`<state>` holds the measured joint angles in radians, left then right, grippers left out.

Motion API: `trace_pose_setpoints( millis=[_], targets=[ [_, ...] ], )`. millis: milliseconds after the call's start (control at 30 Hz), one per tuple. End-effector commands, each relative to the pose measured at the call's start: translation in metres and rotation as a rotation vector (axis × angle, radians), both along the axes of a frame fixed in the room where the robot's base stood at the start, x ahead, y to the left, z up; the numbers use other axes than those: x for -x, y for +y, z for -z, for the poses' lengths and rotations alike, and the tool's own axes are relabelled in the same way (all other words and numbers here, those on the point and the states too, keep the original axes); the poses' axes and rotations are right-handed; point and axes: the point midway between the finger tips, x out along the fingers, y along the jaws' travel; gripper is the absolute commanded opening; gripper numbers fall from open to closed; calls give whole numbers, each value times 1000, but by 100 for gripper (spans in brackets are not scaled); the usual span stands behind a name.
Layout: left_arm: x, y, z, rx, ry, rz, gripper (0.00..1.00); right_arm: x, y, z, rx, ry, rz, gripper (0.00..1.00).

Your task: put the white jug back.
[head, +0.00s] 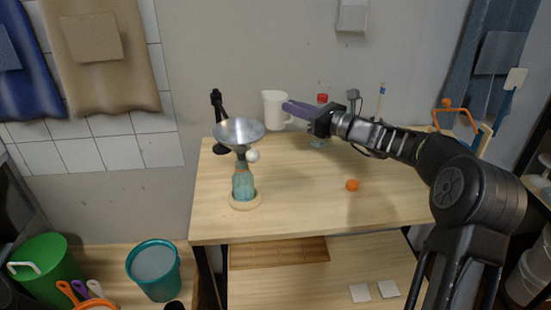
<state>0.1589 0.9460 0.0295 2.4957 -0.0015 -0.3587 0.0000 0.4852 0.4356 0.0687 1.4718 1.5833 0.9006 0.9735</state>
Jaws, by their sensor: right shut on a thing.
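The white jug (274,110) is at the back of the wooden table, in front of the grey wall. My right gripper (291,108) reaches in from the right and is shut on the jug's handle side. The jug looks upright, and its bottom shows against the wall just above the table's back edge. The fingers hide part of the handle. My left gripper is not in view.
A metal funnel (239,131) sits on a teal bottle (243,182) in a pale ring (246,203). A black stand (219,122) is behind it. A red-capped bottle (322,98) is partly behind my gripper. An orange cap (352,185) lies on the table (300,205); its middle is clear.

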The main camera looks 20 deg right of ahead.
Motion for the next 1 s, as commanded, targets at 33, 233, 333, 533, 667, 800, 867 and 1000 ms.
trace_pose_setpoints(
  millis=[33, 233, 333, 533, 667, 800, 867, 1000],
  targets=[
    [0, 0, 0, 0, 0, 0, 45, 0, 0, 0, -1, -1, -1, 0],
    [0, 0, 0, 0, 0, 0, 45, 0, 0, 11, -1, 2, -2, 0],
    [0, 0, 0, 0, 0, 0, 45, 0, 0, 27, -2, 4, -2, 0],
    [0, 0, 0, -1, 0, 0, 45, 0, 0, 58, -1, 1, -2, 0],
    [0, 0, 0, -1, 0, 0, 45, 0, 0, 63, 1, -2, -3, 0],
    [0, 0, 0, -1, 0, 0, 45, 0, 0, 63, 1, -2, -3, 0],
    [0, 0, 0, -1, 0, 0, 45, 0, 0, 63, 1, -2, -3, 0],
    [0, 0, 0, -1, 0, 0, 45, 0, 0, 71, -1, 2, -3, 0]
  ],
)
